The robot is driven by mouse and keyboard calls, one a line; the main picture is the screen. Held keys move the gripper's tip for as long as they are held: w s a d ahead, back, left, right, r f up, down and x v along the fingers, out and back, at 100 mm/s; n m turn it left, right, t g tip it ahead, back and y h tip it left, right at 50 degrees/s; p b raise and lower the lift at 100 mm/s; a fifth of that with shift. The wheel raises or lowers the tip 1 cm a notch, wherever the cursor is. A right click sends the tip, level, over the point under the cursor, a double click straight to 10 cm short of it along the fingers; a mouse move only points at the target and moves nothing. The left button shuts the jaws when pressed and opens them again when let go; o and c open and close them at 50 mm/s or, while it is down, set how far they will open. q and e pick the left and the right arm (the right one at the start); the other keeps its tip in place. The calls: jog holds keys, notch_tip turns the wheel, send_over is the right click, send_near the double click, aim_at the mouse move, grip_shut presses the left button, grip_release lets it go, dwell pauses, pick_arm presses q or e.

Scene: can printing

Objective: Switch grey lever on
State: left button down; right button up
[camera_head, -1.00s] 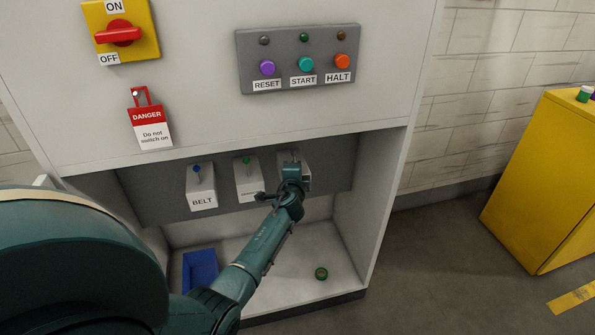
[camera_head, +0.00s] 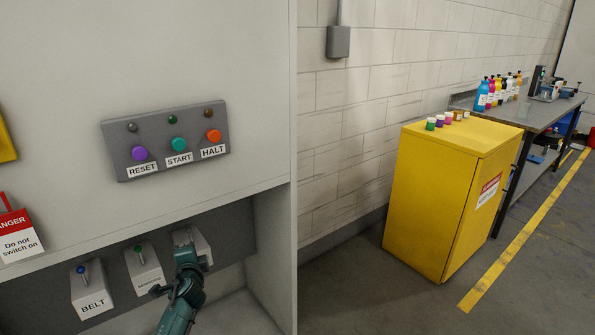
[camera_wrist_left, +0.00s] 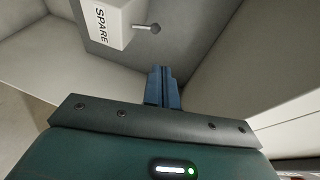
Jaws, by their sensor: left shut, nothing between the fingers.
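The grey lever (camera_wrist_left: 150,29) is a short rod with a dark grey ball end. It sticks out to the right of the white box labelled SPARE (camera_wrist_left: 120,20) in the left wrist view. In the head view this box (camera_head: 203,245) is the rightmost of three, partly covered by my left arm. My left gripper (camera_wrist_left: 162,72) is shut and empty. Its blue fingertips are below the lever in the wrist view, with a visible gap between them. In the head view its wrist is in front of the box and its fingertips are hidden. My right gripper is not in view.
A BELT box (camera_head: 91,290) with a blue lever and a box with a green lever (camera_head: 145,268) are left of SPARE. The button panel (camera_head: 165,140) is above. The cabinet's right side wall stands close by. A yellow cabinet (camera_head: 440,205) is farther right.

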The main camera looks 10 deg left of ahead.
pick_arm(q)
jog(key=s+d+f+n+h, duration=0.2)
jog(key=s+d+f, duration=0.35)
jog(key=s, duration=0.25)
jog(key=s+d+f+n+h, duration=0.1)
jog(key=s+d+f+h, duration=0.25)
jog(key=s+d, duration=0.35)
jog(key=s+d+n+g+h, duration=0.3)
jog(key=s+d+n+h, duration=0.2)
jog(key=s+d, duration=1)
jog(key=s, duration=0.3)
jog(key=shift+s, duration=0.2)
jog(key=shift+d, duration=0.1)
